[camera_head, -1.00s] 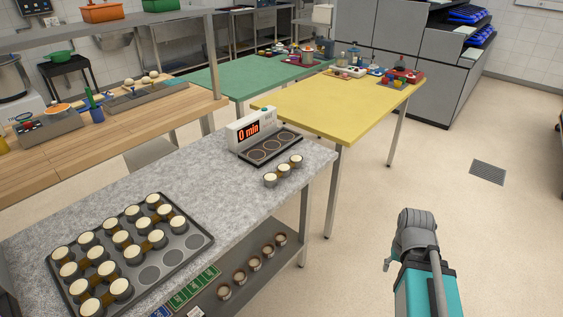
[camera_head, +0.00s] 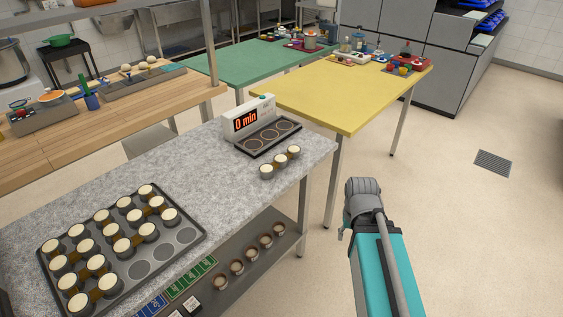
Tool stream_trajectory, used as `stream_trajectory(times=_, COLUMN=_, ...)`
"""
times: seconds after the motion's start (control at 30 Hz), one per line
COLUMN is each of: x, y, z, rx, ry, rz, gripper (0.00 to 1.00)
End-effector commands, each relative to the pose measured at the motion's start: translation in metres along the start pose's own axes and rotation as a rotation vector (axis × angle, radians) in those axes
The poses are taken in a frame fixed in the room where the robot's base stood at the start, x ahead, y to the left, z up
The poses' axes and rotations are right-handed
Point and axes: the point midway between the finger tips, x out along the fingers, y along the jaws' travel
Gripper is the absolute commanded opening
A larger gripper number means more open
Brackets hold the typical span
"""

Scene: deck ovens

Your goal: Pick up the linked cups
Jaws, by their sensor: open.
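Three small linked cups (camera_head: 280,163) with pale tops stand in a slanting row on the grey speckled counter, just in front of the timer unit. More cups with pale tops, joined by brown links, sit on a dark tray (camera_head: 140,268) at the lower left. My gripper (camera_head: 343,234) shows only in part at the end of my teal arm, right of the counter and over open floor. It is open, and no held object shows. It is well apart from the three cups. Most of its fingers are hidden.
The timer unit (camera_head: 249,119) reads "0 min" and has a base with three round places (camera_head: 265,137). Several cups (camera_head: 251,256) stand on the shelf under the counter. A yellow table (camera_head: 335,100) stands behind.

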Motion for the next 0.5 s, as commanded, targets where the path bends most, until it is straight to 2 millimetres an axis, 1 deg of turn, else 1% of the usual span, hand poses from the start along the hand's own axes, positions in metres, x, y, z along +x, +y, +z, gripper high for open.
stream_trajectory(times=0.07, x=0.0, y=0.0, z=0.0, rx=0.0, ry=0.0, rz=0.0, gripper=0.57)
stream_trajectory(times=0.17, x=0.0, y=0.0, z=-0.001, rx=0.002, ry=0.0, rz=-0.002, gripper=0.74)
stream_trajectory(times=0.3, x=0.001, y=-0.004, z=-0.007, rx=0.03, ry=-0.003, rz=-0.027, gripper=1.0)
stream_trajectory(times=0.33, x=0.001, y=-0.006, z=-0.009, rx=0.044, ry=-0.004, rz=-0.037, gripper=1.0)
stream_trajectory(times=0.37, x=0.001, y=-0.013, z=-0.012, rx=0.061, ry=-0.006, rz=-0.051, gripper=1.0)
stream_trajectory(times=0.4, x=0.001, y=-0.025, z=-0.017, rx=0.09, ry=-0.01, rz=-0.071, gripper=1.0)
stream_trajectory(times=0.5, x=0.001, y=-0.038, z=-0.033, rx=0.175, ry=-0.025, rz=-0.144, gripper=1.0)
